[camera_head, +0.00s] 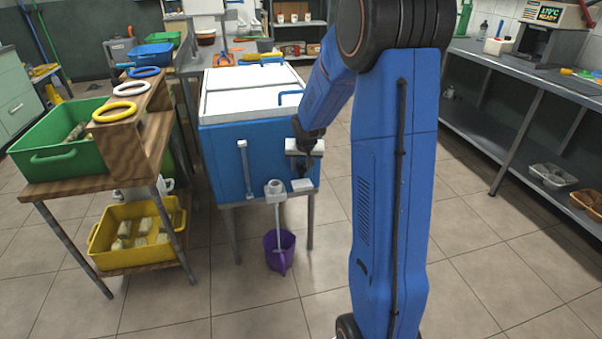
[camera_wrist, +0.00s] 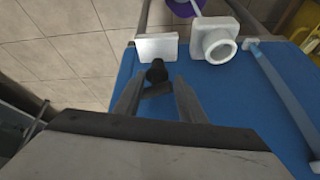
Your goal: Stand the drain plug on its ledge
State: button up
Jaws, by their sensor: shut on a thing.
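The black drain plug (camera_wrist: 157,72) is held between the fingertips of my gripper (camera_wrist: 158,86), in front of the blue chest's side (camera_head: 228,165). My gripper (camera_head: 303,168) also shows in the head view, close to the chest's front right, where its fingers are small and dark. The ledge (camera_wrist: 157,47) is a small white plate on the chest's side, just beyond the plug in the wrist view; it also shows in the head view (camera_head: 302,187), just below my gripper. The ledge looks empty. I cannot tell whether the plug touches it.
A white drain spout (camera_wrist: 217,42) sticks out beside the ledge, above a purple bucket (camera_head: 280,250) on the floor. A pale vertical bar (camera_wrist: 277,88) is fixed to the chest. A wooden stand (camera_head: 110,180) with green and yellow bins is at left. Floor in front is clear.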

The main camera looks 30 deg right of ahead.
aim_at(301, 171)
jog(key=shift+w+d+f, duration=0.1)
jog(key=shift+w+f, duration=0.05)
jog(key=shift+f, duration=1.5)
jog(key=o, duration=1.1)
jog(key=shift+f, duration=0.15)
jog(key=s+a+r+n, duration=0.1)
jog(key=s+a+r, duration=0.3)
jog(key=s+r, duration=0.3)
jog(key=s+a+r, duration=0.4)
jog(key=s+r, duration=0.2)
jog(key=r, duration=0.3)
jog(key=s+a+r+n, duration=0.1)
jog(key=s+a, duration=0.2)
jog(key=s, duration=0.6)
jog(key=s+a+r+n+y, duration=0.1)
jog(key=s+a, duration=0.3)
jog(key=s, duration=0.5)
jog(key=s+a+r+n, duration=0.2)
jog(key=s+a, duration=0.1)
jog(key=s, duration=0.6)
jog(key=shift+a+n+y, duration=0.2)
jog(key=shift+n+y, duration=0.1)
jog(key=shift+y, duration=0.1)
